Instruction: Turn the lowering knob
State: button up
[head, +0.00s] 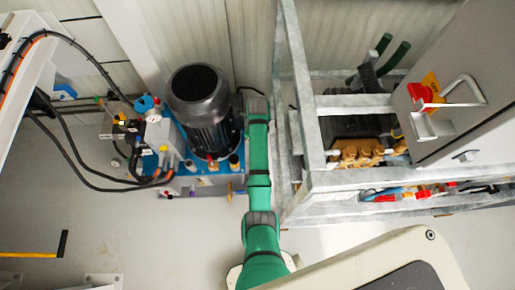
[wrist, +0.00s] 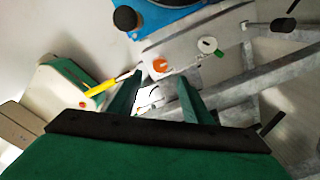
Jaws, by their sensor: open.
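The hydraulic unit (head: 175,170) stands on the floor at the middle left of the head view, with a blue tank top, a dark motor (head: 195,83) and a valve block (head: 158,138). A blue knob-like part (head: 145,103) sits above the block, and other small fittings surround it. I cannot tell which is the lowering knob. My green arm reaches up beside the unit's right side; its jaws are hidden there. In the wrist view my gripper (wrist: 158,98) is open and empty, its two fingers apart. An orange cap (wrist: 159,65) and a black cap (wrist: 125,18) show beyond them.
A galvanized frame (head: 303,110) stands close to my arm's right, with a grey cabinet (head: 465,70) and brass pump parts (head: 358,153). Black hoses (head: 75,165) loop left of the unit. A yellow bar (head: 28,255) is at lower left. Floor in front of the unit is clear.

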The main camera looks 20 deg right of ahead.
notch_tip(320, 180, down, 9)
jog(key=shift+r, duration=0.2)
dwell(0.3)
jog(key=c, duration=1.1)
jog(key=shift+o, duration=0.2)
